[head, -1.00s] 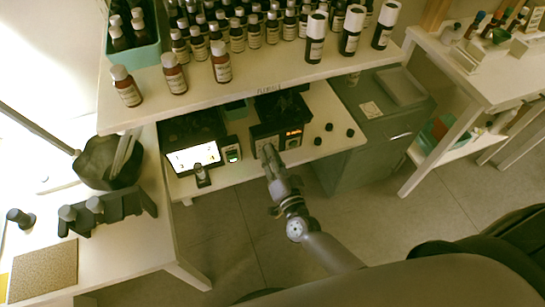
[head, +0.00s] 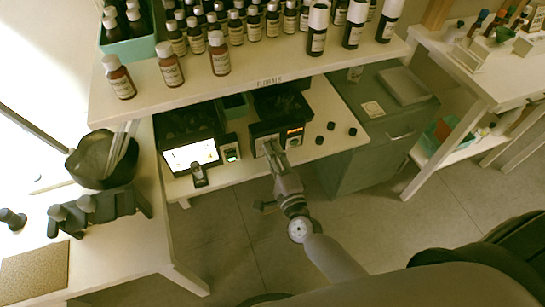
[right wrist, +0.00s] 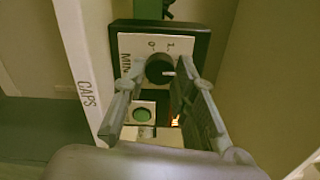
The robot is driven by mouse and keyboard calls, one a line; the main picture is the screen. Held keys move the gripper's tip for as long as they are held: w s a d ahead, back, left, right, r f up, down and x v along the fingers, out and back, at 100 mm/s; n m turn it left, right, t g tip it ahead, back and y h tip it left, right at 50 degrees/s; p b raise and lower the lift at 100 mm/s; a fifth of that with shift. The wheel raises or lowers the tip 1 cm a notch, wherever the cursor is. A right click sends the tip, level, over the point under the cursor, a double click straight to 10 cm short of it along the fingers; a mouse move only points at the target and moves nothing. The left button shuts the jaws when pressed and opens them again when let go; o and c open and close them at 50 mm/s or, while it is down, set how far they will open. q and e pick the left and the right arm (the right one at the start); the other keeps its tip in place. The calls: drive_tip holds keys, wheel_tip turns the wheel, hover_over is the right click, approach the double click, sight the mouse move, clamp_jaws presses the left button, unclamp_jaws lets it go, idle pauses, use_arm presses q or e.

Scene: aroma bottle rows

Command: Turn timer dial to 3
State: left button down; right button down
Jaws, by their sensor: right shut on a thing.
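The timer dial (right wrist: 160,69) is a round black knob on a pale panel (right wrist: 130,46) with 0, 1 and MIN printed around it, in the right wrist view. A white mark on the knob faces right. My right gripper (right wrist: 160,80) has one finger on each side of the dial and is shut on it. In the head view my right gripper (head: 270,148) reaches the front of the black timer box (head: 280,105), which has a lit orange display (head: 294,131). The gripper hides the dial there. My left gripper is not in view.
A green button (right wrist: 142,114) sits below the dial. The upper shelf (head: 290,78), with many bottles, overhangs the timer. A device with a lit screen (head: 190,157) stands left of it. Several small black caps (head: 331,126) lie to its right, beside a grey cabinet (head: 375,140).

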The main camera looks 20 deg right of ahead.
drive_tip(key=shift+f+m+b, duration=0.1)
drive_tip(key=shift+m+b, duration=0.65)
drive_tip(key=shift+m, duration=1.55)
drive_tip(key=c, duration=1.3)
unclamp_jaws()
drive_tip(key=s, duration=1.2)
drive_tip(key=shift+d, duration=0.2)
